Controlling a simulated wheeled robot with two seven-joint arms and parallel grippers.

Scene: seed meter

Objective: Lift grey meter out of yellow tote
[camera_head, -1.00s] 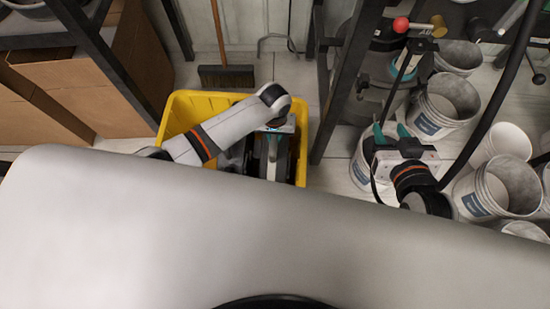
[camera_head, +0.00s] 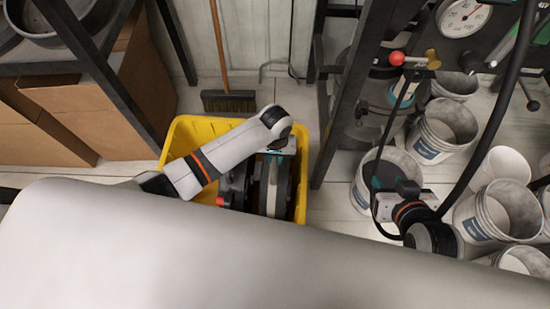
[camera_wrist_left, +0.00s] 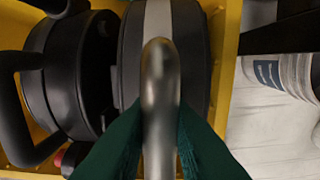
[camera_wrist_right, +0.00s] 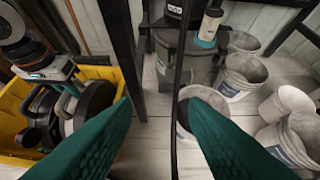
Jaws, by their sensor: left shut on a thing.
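The yellow tote (camera_head: 200,129) stands on the floor below my left arm. The grey meter (camera_head: 272,190), a dark upright disc with a light grey band, is within its walls; it also shows in the left wrist view (camera_wrist_left: 158,20). My left gripper (camera_wrist_left: 160,110) is shut on the meter's shiny metal handle (camera_wrist_left: 160,75). Whether the meter is off the tote's floor cannot be told. A black meter with a looped handle (camera_wrist_left: 70,75) sits to its left in the tote. My right gripper (camera_wrist_right: 160,105) is open and empty, right of the tote.
Several white buckets (camera_head: 444,130) stand at the right. A dark metal frame post (camera_head: 350,100) rises just right of the tote. Cardboard boxes (camera_head: 110,120) are at the left, and a broom (camera_head: 228,102) leans behind the tote. Floor between tote and buckets is narrow.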

